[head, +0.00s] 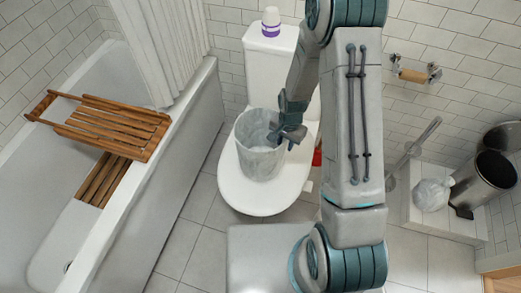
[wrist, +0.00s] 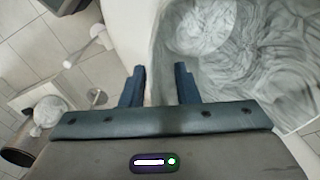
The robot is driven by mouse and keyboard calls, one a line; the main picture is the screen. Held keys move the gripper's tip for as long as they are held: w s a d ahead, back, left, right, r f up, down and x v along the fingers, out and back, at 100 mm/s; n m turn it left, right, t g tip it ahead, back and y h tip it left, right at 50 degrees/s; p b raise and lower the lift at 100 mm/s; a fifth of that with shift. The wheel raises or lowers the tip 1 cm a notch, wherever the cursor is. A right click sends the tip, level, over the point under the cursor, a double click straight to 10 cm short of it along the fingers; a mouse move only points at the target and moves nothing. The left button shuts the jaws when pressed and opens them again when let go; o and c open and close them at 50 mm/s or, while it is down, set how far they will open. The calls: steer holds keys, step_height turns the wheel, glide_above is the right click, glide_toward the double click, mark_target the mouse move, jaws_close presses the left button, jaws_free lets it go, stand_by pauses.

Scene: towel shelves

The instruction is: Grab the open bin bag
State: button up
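The open bin bag (head: 258,160) is a pale grey, translucent bag standing upright with its mouth up on the closed white toilet lid (head: 245,205). In the wrist view the bag (wrist: 240,60) fills the upper right, and its crumpled inside shows. My gripper (head: 284,125) is at the bag's right rim in the head view. In the wrist view my gripper (wrist: 159,75) has its two fingers apart, with the bag's left edge between them. I cannot tell whether either finger touches the bag. The rim close to the fingers is partly hidden in the head view.
A tied whitish bag (head: 432,195) and an open metal bin (head: 486,180) stand at the right. A bottle (head: 271,20) is on the toilet tank. The bathtub (head: 160,165) with wooden racks (head: 115,125) borders the left. Floor tiles between are clear.

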steer(key=shift+f, duration=0.5)
jaws_close()
steer(key=shift+r, duration=0.1)
